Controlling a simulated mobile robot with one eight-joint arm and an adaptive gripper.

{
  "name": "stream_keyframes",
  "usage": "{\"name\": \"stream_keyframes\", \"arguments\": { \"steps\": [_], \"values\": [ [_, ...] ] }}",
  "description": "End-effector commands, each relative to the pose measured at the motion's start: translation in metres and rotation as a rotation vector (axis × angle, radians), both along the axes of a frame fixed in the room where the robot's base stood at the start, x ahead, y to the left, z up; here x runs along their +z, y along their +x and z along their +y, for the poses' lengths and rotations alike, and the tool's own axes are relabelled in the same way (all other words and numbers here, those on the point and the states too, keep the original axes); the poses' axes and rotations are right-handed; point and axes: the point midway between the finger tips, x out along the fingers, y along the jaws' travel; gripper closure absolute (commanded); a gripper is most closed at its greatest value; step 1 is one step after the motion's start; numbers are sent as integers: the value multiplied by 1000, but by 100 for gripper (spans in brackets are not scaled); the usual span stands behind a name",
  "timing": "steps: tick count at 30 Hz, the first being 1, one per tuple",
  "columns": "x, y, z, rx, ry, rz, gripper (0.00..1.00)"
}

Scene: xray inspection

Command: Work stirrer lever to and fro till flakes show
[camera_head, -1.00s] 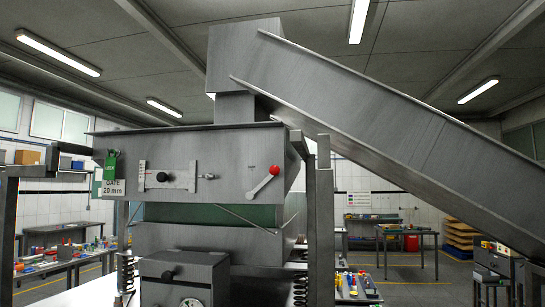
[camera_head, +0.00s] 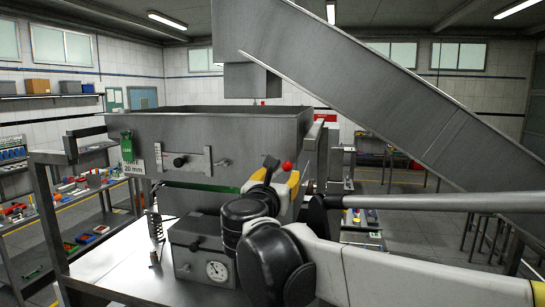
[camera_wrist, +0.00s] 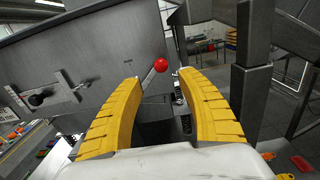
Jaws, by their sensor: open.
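The stirrer lever has a thin grey shaft and a red ball knob (camera_head: 287,166) on the front wall of the grey metal hopper (camera_head: 245,135). In the wrist view the red knob (camera_wrist: 161,65) shows between and just past the two fingertips, with its shaft (camera_wrist: 147,77) slanting down to the left. My gripper (camera_wrist: 160,78) is open, its yellow ridged fingers on either side of the knob's line, and it holds nothing. In the head view my gripper (camera_head: 277,177) is at the lever, and my arm hides the lever's lower part. Contact with the knob cannot be told.
A slanted metal chute (camera_head: 390,110) runs down to the right. A gate plate with a black knob (camera_head: 180,161) and a green tag (camera_head: 127,148) are on the hopper's left. A dark frame post (camera_wrist: 250,90) rises right of my gripper.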

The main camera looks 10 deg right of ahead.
Motion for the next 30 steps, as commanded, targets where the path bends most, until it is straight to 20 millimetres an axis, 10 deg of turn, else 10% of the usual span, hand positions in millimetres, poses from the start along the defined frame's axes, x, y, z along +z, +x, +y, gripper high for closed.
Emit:
{"name": "stream_keyframes", "arguments": {
  "steps": [15,27,30],
  "values": [
    [0,84,-32,-3,5,0,54],
    [-2,92,-35,-2,7,1,54],
    [-2,92,-35,-2,7,1,83]
  ]
}}
